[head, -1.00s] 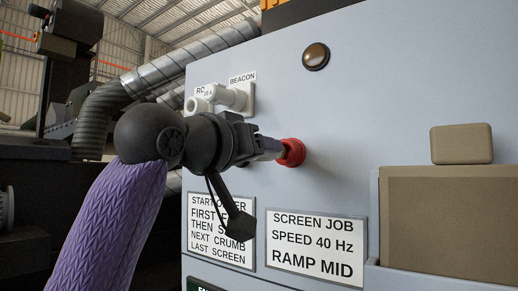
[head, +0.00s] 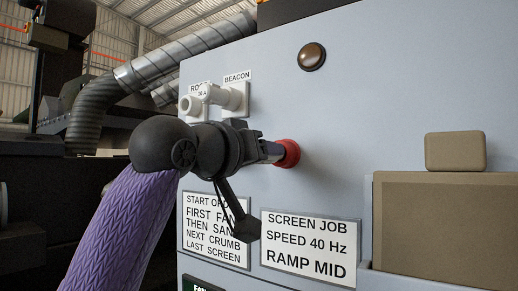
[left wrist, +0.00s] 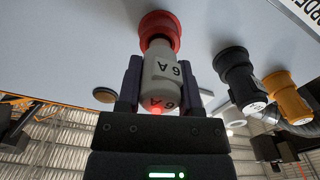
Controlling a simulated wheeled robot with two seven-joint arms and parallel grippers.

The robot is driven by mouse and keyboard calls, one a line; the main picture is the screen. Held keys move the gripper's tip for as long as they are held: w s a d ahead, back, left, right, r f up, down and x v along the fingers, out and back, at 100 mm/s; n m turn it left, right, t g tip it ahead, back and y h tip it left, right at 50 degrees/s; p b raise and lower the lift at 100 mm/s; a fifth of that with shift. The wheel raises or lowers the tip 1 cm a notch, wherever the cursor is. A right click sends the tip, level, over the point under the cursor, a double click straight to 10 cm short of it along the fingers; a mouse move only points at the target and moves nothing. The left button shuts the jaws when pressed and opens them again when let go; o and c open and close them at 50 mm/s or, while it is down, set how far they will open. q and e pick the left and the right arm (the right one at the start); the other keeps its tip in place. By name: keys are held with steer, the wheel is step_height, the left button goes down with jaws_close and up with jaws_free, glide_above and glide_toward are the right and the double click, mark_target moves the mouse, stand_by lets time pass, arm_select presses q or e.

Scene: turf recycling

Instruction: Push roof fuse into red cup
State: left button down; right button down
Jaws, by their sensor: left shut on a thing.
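The red cup (head: 288,153) sticks out of the pale grey panel in the head view. My left gripper (head: 274,152) is in front of it, with its fingertips close to the cup's mouth. My right gripper is in neither view.
White fittings (head: 238,97) under the BEACON label project above my left wrist. Black (left wrist: 235,75) and orange (left wrist: 287,95) cylinders stand beside the cup in the left wrist view. A tan box (head: 445,225) juts out at the right. A brown dome (head: 312,57) sits above.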

arm_select(q)
steer(key=shift+p+x, duration=0.55)
steer(key=shift+x, duration=0.4)
steer(key=shift+c, duration=0.9)
jaws_free()
steer(key=b+v, duration=0.6)
steer(key=v, duration=0.3)
steer(key=shift+s+a, duration=0.2)
steer(key=shift+s, duration=0.15)
